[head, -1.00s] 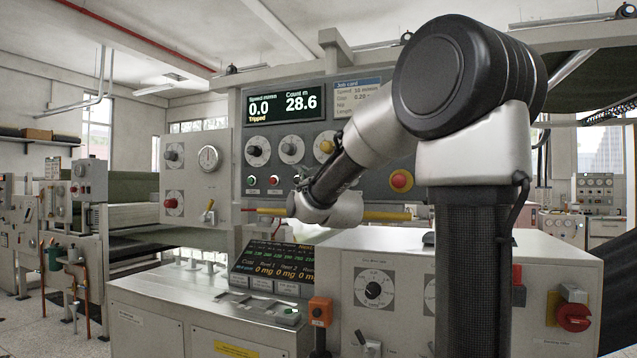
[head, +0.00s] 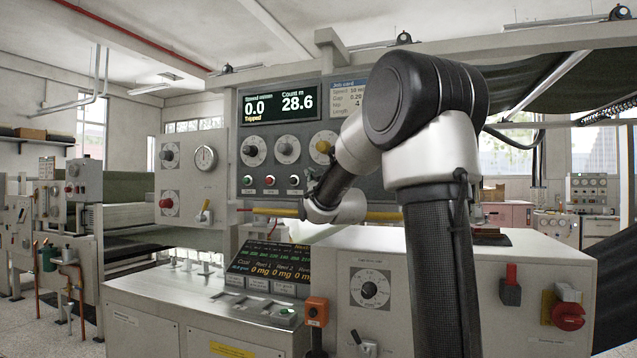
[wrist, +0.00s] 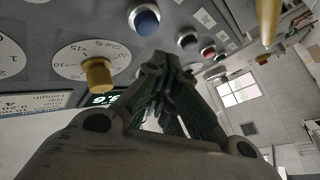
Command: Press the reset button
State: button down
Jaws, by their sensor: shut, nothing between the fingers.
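The control panel (head: 263,195) carries a row of small buttons: a green button (head: 248,180), a red button (head: 270,180) and a white button (head: 294,180). In the wrist view, the row shows a blue button (wrist: 145,20), white button (wrist: 188,39), red button (wrist: 208,52) and green button (wrist: 222,57). The labels are too small to read, so I cannot tell which is reset. The blue button is hidden by my arm in the head view. My gripper (head: 310,182) is shut and empty, its fingertips (wrist: 165,62) near the blue and white buttons; contact cannot be told.
A yellow bar (head: 384,216) runs across below the buttons. Dials and a yellow knob (wrist: 98,74) sit beside the gripper. The display (head: 281,104) reads 0.0, 28.6 and "Tripped". A low cabinet (head: 372,250) stands below my arm.

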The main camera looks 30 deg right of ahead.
jog(key=shift+w+d, duration=0.5)
jog(key=shift+d, duration=0.1)
dwell(1.1)
jog(key=shift+w+d, duration=0.25)
jog(key=shift+d, duration=0.05)
jog(key=shift+w+d, duration=0.25)
jog(key=shift+d, duration=0.15)
dwell(0.7)
dwell(0.3)
jog(key=shift+s+a, duration=0.55)
jog(key=shift+a, duration=0.15)
jog(key=s+a, duration=0.1)
jog(key=a, duration=0.1)
jog(key=s+a, duration=0.2)
dwell(0.3)
